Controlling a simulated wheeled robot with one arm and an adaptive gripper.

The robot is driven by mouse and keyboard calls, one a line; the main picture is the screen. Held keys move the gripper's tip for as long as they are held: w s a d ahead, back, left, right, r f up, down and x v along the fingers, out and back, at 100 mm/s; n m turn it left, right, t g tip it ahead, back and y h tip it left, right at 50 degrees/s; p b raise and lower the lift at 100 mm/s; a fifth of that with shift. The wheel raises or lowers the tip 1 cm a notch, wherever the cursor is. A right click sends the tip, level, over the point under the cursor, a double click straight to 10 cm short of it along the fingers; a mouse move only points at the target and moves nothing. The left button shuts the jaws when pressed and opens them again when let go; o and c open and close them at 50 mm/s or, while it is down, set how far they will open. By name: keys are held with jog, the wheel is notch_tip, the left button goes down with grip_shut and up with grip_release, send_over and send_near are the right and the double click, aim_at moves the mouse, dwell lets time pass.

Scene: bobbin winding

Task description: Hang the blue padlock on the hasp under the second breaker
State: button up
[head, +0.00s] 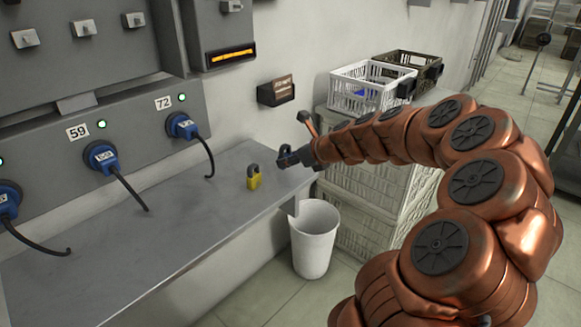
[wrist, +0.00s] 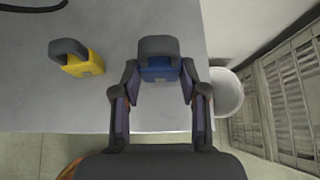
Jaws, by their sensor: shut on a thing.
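The blue padlock (wrist: 158,69) with a dark grey shackle is between the two fingers of my gripper (wrist: 160,84), which is shut on it. In the head view my gripper (head: 302,156) holds the padlock (head: 286,155) above the right end of the grey shelf, its shackle upward. Grey breaker switches (head: 84,28) sit in a row on the wall panel at the upper left, well away from my gripper. I cannot make out the hasps clearly at this size, and the row is cut off by the picture edge.
A yellow padlock (head: 254,181) stands on the shelf (head: 190,215), left of my gripper. Blue plugs (head: 102,158) with black cables line the lower panel. A white bin (head: 313,240) and stacked crates (head: 365,90) are at the shelf's right end.

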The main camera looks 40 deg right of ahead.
jog(key=shift+f, duration=0.95)
jog(key=shift+f, duration=0.1)
jog(key=o, duration=1.3)
jog(key=shift+f, duration=0.1)
